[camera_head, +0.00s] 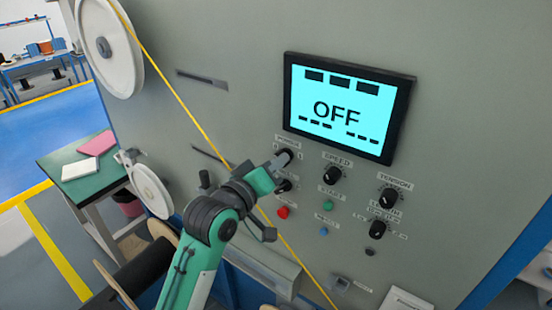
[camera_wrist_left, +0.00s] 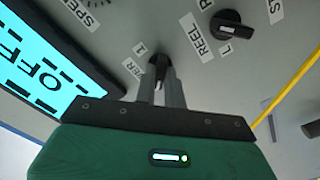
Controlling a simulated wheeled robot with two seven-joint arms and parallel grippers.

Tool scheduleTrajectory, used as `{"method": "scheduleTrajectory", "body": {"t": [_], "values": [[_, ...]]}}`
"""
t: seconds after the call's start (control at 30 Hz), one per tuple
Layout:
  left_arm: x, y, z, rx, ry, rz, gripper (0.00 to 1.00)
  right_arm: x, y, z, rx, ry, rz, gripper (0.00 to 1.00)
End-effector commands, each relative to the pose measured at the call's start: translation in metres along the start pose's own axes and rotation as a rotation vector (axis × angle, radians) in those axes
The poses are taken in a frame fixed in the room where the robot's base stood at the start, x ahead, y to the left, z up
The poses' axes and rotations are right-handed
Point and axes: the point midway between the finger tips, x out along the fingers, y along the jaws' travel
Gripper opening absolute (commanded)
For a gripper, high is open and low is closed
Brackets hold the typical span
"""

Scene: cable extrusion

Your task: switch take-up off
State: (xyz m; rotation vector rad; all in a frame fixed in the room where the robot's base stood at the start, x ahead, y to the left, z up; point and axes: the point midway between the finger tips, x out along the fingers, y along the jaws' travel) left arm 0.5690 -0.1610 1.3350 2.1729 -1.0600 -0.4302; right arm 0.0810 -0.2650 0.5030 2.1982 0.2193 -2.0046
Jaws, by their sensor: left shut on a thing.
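The grey machine panel has a screen (camera_head: 337,108) that reads OFF on cyan; part of it also shows in the left wrist view (camera_wrist_left: 40,75). My left gripper (camera_head: 281,160) is at the panel, shut on the black power knob (camera_wrist_left: 158,66) at the upper left of the controls. In the left wrist view its two fingers (camera_wrist_left: 160,88) stand on either side of that knob, whose label is partly hidden. A second black knob (camera_wrist_left: 232,30), labelled REEL, sits beside it, apart from the fingers. My right gripper is not in view.
More black knobs sit to the right: speed (camera_head: 333,174), tension (camera_head: 389,197) and another (camera_head: 377,228). Below are red (camera_head: 283,212), green (camera_head: 329,205) and blue (camera_head: 324,231) buttons. A yellow cable (camera_head: 180,97) runs diagonally past my arm. A green-topped table (camera_head: 70,192) stands left.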

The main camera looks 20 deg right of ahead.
Motion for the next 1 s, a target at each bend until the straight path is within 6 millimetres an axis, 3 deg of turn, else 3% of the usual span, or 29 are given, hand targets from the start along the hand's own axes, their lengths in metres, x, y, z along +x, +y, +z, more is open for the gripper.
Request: {"method": "scheduleTrajectory", "body": {"t": [0.57,0.6,0.7,1.0], "values": [[-0.0003,0.0011,-0.0021,-0.034,0.005,0.003,0.0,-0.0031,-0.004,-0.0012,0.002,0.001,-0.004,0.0],[-0.0003,0.0011,-0.0022,-0.033,0.005,0.003,0.15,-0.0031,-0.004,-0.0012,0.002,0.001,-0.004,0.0],[-0.0003,0.001,-0.0018,-0.033,0.004,0.003,0.33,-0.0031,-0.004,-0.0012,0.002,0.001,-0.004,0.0],[-0.0012,0.0001,-0.0004,-0.032,0.002,0.001,0.33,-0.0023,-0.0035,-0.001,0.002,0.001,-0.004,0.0]]}}
